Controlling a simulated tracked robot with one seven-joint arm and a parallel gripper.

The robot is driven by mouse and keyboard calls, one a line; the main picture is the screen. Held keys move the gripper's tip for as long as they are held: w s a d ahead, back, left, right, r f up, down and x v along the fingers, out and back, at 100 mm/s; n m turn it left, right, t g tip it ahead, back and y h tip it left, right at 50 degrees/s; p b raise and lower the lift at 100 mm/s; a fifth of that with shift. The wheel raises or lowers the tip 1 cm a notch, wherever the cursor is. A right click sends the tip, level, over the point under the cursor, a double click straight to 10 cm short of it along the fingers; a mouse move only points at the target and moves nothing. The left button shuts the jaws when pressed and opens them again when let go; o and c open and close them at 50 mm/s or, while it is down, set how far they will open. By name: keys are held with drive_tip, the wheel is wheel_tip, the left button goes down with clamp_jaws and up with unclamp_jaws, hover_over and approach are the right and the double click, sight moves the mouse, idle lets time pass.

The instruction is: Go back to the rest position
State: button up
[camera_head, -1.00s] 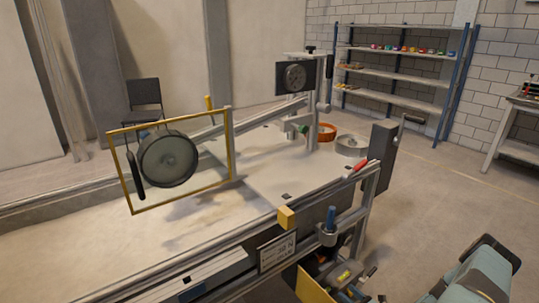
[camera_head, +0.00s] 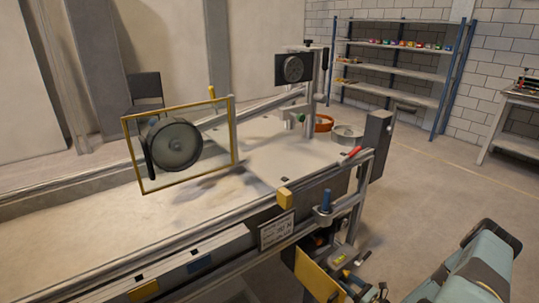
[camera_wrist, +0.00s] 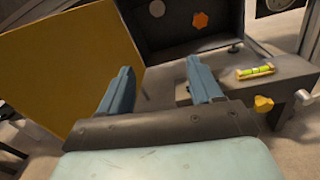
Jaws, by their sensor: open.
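My gripper (camera_wrist: 160,88) is open in the wrist view, with its two blue fingers apart and nothing between them. The fingers point toward an open dark compartment (camera_wrist: 185,45) and a grey ledge. In the head view my teal arm shows at the lower right, beside the near right corner of the sandbed (camera_head: 120,240). The gripper's fingertips cannot be made out clearly there.
A yellow panel (camera_wrist: 70,65) stands left of the fingers; it also shows in the head view (camera_head: 318,278). A spirit level (camera_wrist: 255,72) lies on the ledge at right, above a yellow knob (camera_wrist: 263,104). Floor (camera_head: 440,200) right of the sandbed is clear.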

drive_tip(key=a+r+n+g, duration=0.2)
drive_tip(key=r+n+g, duration=0.35)
drive_tip(key=r, duration=0.85)
drive_tip(key=w+a+r+n+g, duration=0.15)
drive_tip(key=r+n+g, duration=0.4)
drive_tip(key=r, duration=0.85)
drive_tip(key=a+r+n+g, duration=0.25)
drive_tip(key=r+n, duration=0.55)
drive_tip(key=r, duration=0.6)
drive_tip(key=s+a+r+n+h, duration=0.2)
drive_tip(key=s+r+n+h, duration=0.15)
drive_tip(key=s+r, duration=0.4)
drive_tip(key=s+a+r+n+h, duration=0.2)
drive_tip(key=s+r+n+h, duration=0.15)
drive_tip(key=r, duration=0.65)
drive_tip(key=s+r+n+t+h, duration=0.3)
drive_tip(key=s+r, duration=0.8)
drive_tip(key=s, duration=0.5)
drive_tip(key=shift+s+r+n+t+h, duration=0.25)
drive_tip(key=shift+n+t+h, duration=0.15)
drive_tip(key=shift+t+h, duration=0.6)
